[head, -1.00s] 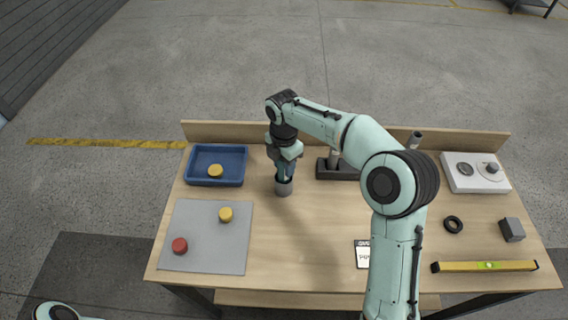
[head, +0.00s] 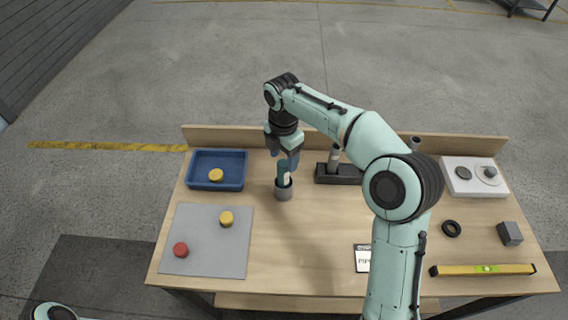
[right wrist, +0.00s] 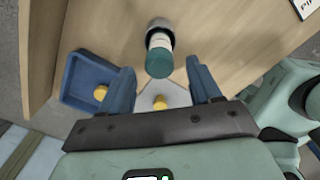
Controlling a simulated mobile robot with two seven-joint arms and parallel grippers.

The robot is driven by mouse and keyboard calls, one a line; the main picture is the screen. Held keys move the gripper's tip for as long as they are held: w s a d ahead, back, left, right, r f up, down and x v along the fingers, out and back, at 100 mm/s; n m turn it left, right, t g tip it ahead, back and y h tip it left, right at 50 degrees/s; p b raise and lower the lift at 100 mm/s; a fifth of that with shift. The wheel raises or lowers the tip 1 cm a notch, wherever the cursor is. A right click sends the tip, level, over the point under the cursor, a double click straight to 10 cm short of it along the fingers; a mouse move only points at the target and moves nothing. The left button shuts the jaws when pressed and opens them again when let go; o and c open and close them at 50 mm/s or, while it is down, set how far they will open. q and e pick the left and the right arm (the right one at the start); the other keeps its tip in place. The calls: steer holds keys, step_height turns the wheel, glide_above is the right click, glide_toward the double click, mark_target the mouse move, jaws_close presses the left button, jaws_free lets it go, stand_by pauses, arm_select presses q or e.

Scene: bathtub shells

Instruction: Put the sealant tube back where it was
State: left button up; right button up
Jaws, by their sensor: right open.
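The sealant tube (head: 284,173), white with a teal end, stands in a grey cup (head: 284,192) near the back of the table, leaning slightly. In the right wrist view the tube (right wrist: 159,58) points toward me out of the cup (right wrist: 160,25). My right gripper (head: 284,156) is open just above the tube. Its blue fingers (right wrist: 163,85) are spread apart in the right wrist view, and the tube is beyond them, not gripped. My left gripper is out of view; only a bit of that arm shows at the lower left.
A dark holder (head: 325,175) with a grey cylinder stands right of the cup. A blue tray (head: 232,183) holds a yellow disc. A grey mat (head: 205,255) bears a yellow and a red disc. A yellow level (head: 460,269) lies front right.

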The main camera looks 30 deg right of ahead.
step_height(320, 180, up, 6)
steer(key=shift+r+p, duration=0.15)
steer(key=shift+p, duration=0.45)
